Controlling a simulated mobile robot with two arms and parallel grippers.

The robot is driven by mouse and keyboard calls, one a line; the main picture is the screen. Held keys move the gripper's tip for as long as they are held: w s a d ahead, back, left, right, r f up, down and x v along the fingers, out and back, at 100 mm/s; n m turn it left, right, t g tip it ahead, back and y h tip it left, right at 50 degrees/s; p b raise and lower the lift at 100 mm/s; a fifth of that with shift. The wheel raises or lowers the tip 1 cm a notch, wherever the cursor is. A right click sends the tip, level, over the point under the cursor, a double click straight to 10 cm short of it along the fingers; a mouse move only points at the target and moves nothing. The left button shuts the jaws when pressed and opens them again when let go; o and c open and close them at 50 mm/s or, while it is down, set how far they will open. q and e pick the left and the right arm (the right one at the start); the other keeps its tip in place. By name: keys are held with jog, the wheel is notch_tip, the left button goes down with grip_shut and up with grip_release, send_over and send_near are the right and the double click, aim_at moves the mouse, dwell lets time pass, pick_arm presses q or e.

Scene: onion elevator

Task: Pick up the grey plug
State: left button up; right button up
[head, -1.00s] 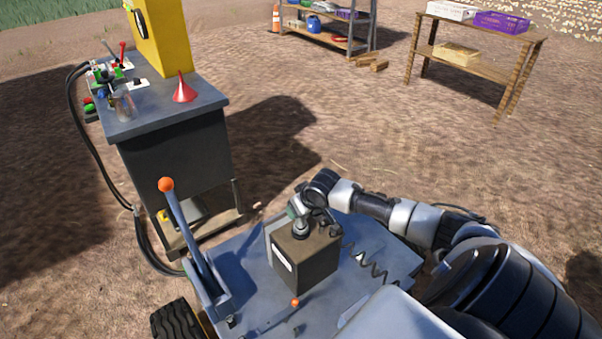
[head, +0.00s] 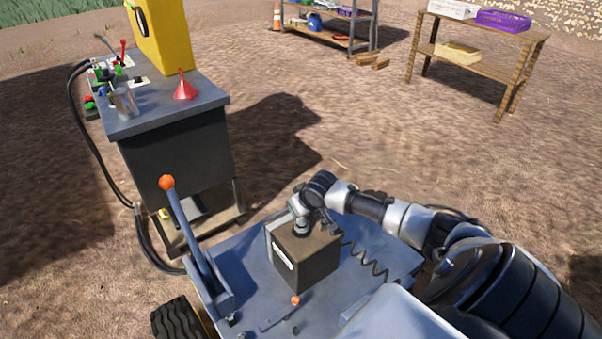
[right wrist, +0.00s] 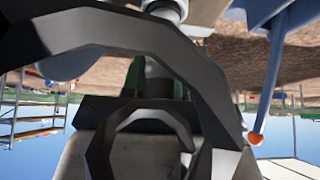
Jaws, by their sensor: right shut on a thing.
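A dark box (head: 318,262) with a white label stands on the blue-grey deck. My right gripper (head: 301,222) is over the top of this box and is shut on a small grey part there, which I take to be the grey plug (head: 301,232). The fingers and wrist hide most of it. In the right wrist view, large dark curved shapes fill the front, and a grey cylinder (right wrist: 158,72) shows behind them. I cannot tell whether the plug is clear of the box. My left gripper is not in view.
A lever with an orange knob (head: 167,182) rises left of the box, and a coiled cable (head: 368,262) lies to its right. A workbench (head: 165,118) with a red funnel (head: 185,88) stands at the left. A wooden shelf (head: 470,65) is far back right.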

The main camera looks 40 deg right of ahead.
notch_tip(320, 180, up, 4)
jog(key=shift+f, duration=0.1)
jog(key=s+r+p, duration=0.1)
jog(key=s+r, duration=0.6)
jog(key=s, duration=0.4)
jog(key=shift+s+d+p, duration=0.25)
jog(key=shift+d+p, duration=0.05)
jog(key=shift+p, duration=0.1)
jog(key=shift+r, duration=0.1)
